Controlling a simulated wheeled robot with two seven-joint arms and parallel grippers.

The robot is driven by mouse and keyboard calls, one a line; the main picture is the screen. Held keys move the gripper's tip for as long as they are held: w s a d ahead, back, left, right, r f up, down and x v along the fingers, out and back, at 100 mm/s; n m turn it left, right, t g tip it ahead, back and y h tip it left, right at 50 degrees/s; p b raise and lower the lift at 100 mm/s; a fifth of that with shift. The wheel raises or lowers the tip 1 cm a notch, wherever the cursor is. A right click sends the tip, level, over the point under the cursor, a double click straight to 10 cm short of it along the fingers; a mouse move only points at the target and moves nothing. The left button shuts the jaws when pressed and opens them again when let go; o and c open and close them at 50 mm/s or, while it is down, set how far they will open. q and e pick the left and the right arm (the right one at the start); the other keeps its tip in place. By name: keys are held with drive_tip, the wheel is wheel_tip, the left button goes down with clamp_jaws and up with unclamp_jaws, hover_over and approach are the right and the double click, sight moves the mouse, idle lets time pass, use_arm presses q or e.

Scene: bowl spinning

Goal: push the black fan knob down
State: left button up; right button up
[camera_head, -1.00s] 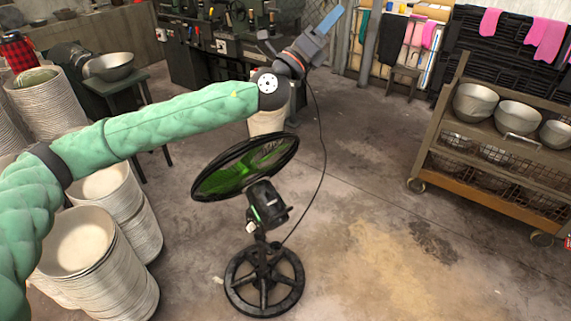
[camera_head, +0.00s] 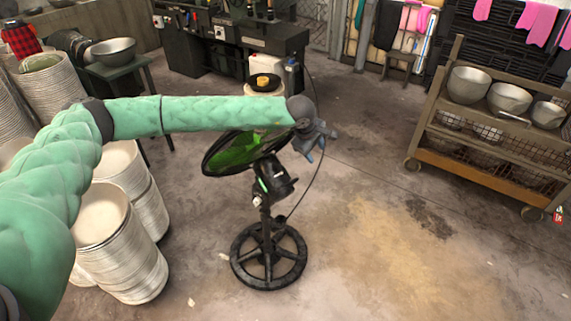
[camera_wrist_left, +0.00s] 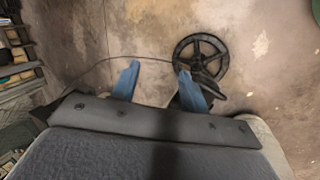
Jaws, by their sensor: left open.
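The black standing fan (camera_head: 274,184) is in the middle of the head view, with a green-tinted round head (camera_head: 222,160) tilted up and a spoked round base (camera_head: 268,286) on the floor. I cannot make out its black knob clearly; it is small and dark against the motor housing.
A black cable (camera_head: 318,180) hangs from the fan side. Stacks of white bowls (camera_head: 130,262) stand at the left. A wheeled cart (camera_head: 470,165) with metal bowls is at the right. The floor (camera_head: 400,240) between fan and cart is clear.

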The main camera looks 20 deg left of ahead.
sight(276, 163)
use_arm(q)
drive_tip(key=s+a+m+g+y, duration=0.15)
drive_tip(key=a+m+y, duration=0.25)
drive_tip(key=a+y, duration=0.45)
drive_tip(key=shift+h, duration=0.95)
drive_tip(key=x, duration=0.2)
drive_tip(key=a+p+x, duration=0.1)
drive_tip(key=x, duration=0.3)
drive_tip(key=shift+s+a+f+p, duration=0.1)
drive_tip(key=shift+a+f+p, duration=0.05)
drive_tip(key=shift+a+p, duration=0.25)
drive_tip(key=shift+x, duration=0.85)
use_arm(e)
drive_tip(key=shift+g+h, duration=0.3)
drive_tip(key=shift+h, duration=0.1)
drive_tip(key=shift+s+d+r, duration=0.4)
drive_tip(key=shift+d+r, duration=0.3)
drive_tip(key=shift+r, duration=0.1)
drive_tip(key=shift+s+d+r, duration=0.4)
drive_tip(key=shift+d+r, duration=0.25)
drive_tip(key=shift+r, duration=0.1)
use_arm(q)
drive_tip(key=shift+d, duration=0.1)
clamp_jaws()
drive_tip(key=shift+f, duration=0.1)
use_arm(e)
drive_tip(key=shift+w, duration=0.1)
